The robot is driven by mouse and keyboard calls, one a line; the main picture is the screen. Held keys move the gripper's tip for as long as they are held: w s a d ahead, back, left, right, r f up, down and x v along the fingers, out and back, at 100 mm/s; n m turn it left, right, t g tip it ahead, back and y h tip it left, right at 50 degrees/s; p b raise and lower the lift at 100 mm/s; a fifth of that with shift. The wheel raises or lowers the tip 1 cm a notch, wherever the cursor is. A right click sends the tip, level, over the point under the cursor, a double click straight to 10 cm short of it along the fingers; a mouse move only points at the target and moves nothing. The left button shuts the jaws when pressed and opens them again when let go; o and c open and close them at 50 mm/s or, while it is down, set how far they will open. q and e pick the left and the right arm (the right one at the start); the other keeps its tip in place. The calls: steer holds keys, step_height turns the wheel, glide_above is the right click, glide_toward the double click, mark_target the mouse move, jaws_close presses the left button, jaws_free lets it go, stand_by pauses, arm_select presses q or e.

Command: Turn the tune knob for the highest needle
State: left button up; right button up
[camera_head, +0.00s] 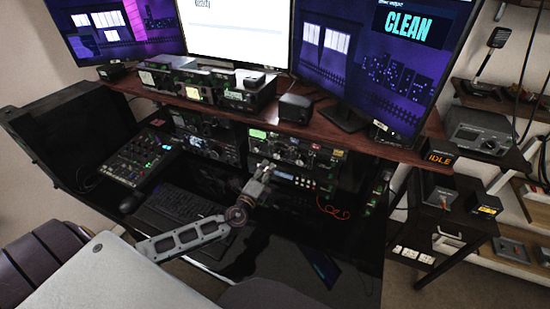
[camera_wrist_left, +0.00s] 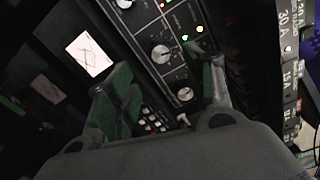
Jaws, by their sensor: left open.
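My left gripper (camera_head: 264,168) is in front of the stacked radio panel (camera_head: 312,153) under the desk shelf. In the left wrist view the gripper (camera_wrist_left: 166,72) is open, with green pads on both fingers. A large round silver knob (camera_wrist_left: 160,54) shows between the fingertips, and a smaller knob (camera_wrist_left: 185,94) is below it. Neither is visibly gripped; which one is the tune knob I cannot tell. A lit white display (camera_wrist_left: 88,54) with thin reddish lines is left of the fingers; no needle reading can be made out. My right gripper is out of view.
A mixer (camera_head: 135,158) and a keyboard (camera_head: 180,205) lie on the desk to the left. The wooden shelf (camera_head: 340,133) overhangs the panel and carries monitors and small devices. A red cable (camera_head: 333,208) hangs right of the gripper. A box reads IDLE (camera_head: 439,157).

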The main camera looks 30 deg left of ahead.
mark_target(276, 156)
arm_select(q)
steer(key=shift+w+a+p, duration=0.15)
steer(key=shift+w+p, duration=0.15)
steer(key=shift+w, duration=1.95)
steer(key=shift+w+a+p, duration=0.1)
steer(key=shift+w+p, duration=0.2)
steer(key=shift+w, duration=1.9)
steer(key=c, duration=1)
